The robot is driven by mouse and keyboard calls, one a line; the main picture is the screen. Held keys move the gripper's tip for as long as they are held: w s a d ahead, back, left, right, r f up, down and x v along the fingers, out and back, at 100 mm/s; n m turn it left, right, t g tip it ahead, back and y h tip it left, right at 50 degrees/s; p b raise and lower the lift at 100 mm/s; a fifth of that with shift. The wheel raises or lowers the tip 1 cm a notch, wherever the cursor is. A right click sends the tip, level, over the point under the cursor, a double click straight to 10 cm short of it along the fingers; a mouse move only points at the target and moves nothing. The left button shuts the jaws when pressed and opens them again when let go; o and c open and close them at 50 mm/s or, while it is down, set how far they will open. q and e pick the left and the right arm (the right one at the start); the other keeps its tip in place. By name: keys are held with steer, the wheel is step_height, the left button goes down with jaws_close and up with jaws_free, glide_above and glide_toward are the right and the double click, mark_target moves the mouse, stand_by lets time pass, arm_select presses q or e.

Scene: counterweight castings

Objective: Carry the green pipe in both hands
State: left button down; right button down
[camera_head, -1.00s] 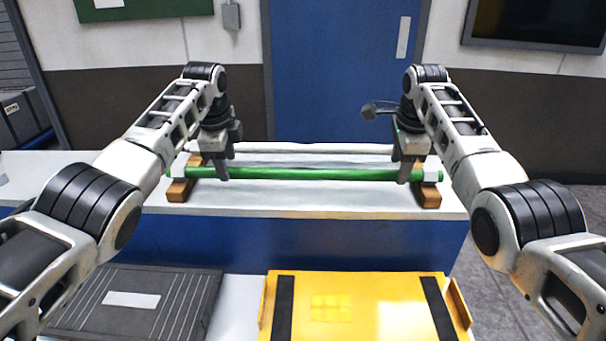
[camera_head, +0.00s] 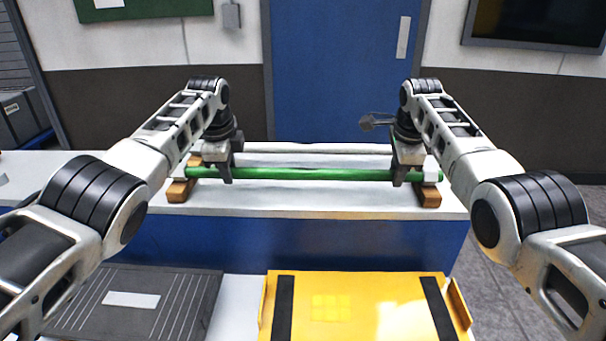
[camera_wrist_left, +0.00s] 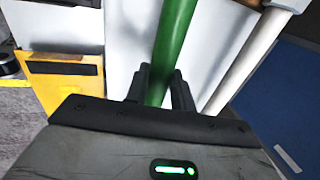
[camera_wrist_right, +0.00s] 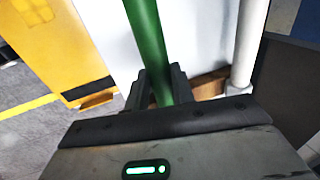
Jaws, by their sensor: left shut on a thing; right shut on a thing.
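The green pipe (camera_head: 310,174) lies level, left to right, at the wooden blocks on the white bench in the head view. My left gripper (camera_head: 226,174) is shut on it near its left end, and my right gripper (camera_head: 402,178) is shut on it near its right end. In the left wrist view the pipe (camera_wrist_left: 172,45) runs between the fingers (camera_wrist_left: 160,88). In the right wrist view the pipe (camera_wrist_right: 148,40) also runs between the fingers (camera_wrist_right: 161,88). Whether the pipe touches the blocks cannot be told.
A wooden block (camera_head: 181,190) stands at the left and another (camera_head: 428,195) at the right. A white pipe (camera_head: 320,148) lies behind the green one. A yellow tray (camera_head: 360,310) with black strips and a dark grey case (camera_head: 190,300) are in front.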

arm_select(q)
steer(key=shift+r, duration=0.15)
arm_select(e)
steer(key=shift+r, duration=0.15)
